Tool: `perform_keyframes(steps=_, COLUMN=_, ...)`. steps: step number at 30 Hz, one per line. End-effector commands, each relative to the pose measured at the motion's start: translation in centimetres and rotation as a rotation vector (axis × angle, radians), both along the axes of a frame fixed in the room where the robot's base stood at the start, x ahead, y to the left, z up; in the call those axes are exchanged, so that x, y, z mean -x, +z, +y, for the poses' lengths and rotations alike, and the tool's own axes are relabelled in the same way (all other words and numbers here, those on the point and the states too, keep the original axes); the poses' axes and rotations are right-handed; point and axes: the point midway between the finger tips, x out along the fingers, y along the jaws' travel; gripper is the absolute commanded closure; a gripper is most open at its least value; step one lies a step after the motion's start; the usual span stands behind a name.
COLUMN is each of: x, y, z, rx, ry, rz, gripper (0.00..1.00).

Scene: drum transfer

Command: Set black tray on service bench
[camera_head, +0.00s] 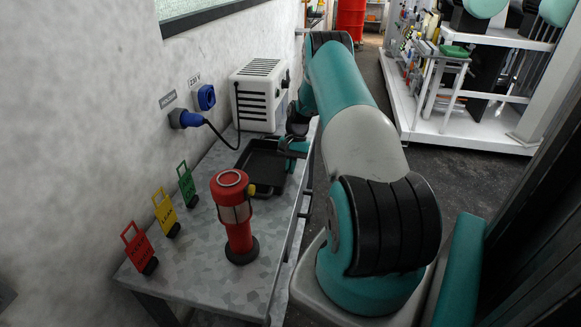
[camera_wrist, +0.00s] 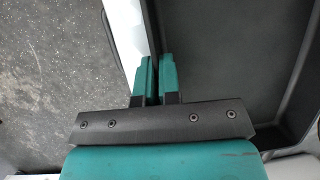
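The black tray (camera_head: 262,158) is on or just above the grey metal service bench (camera_head: 195,255), in front of the white box-shaped device. I cannot tell if its whole underside touches the bench. My gripper (camera_head: 294,150) is at the tray's right side. In the wrist view the two teal fingertips of my gripper (camera_wrist: 155,75) are close together with the wall of the black tray (camera_wrist: 230,60) between them. The tray's inside looks empty. My arm hides part of the bench's far right edge.
A red lantern-like lamp (camera_head: 236,215) stands on the bench near the tray's front. Red (camera_head: 138,245), yellow (camera_head: 166,212) and green (camera_head: 187,184) tags stand along the wall. The white device (camera_head: 258,95) sits behind the tray; a cable runs to a blue plug (camera_head: 186,119).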

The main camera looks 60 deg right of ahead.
Motion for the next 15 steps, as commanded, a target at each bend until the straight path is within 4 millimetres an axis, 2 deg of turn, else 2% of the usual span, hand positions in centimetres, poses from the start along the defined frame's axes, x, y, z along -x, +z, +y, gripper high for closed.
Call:
perform_keyframes(steps=1, x=-0.01, y=-0.14, z=0.00, rx=0.000, ry=0.000, rz=0.000, gripper=0.91)
perform_keyframes(steps=3, x=0.00, y=-0.09, z=0.00, rx=0.000, ry=0.000, rz=0.000, gripper=0.75)
perform_keyframes(steps=4, x=0.00, y=-0.08, z=0.00, rx=0.000, ry=0.000, rz=0.000, gripper=0.70)
perform_keyframes(steps=15, x=-0.05, y=0.55, z=-0.21, rx=0.001, ry=-0.001, rz=-0.002, gripper=0.70)
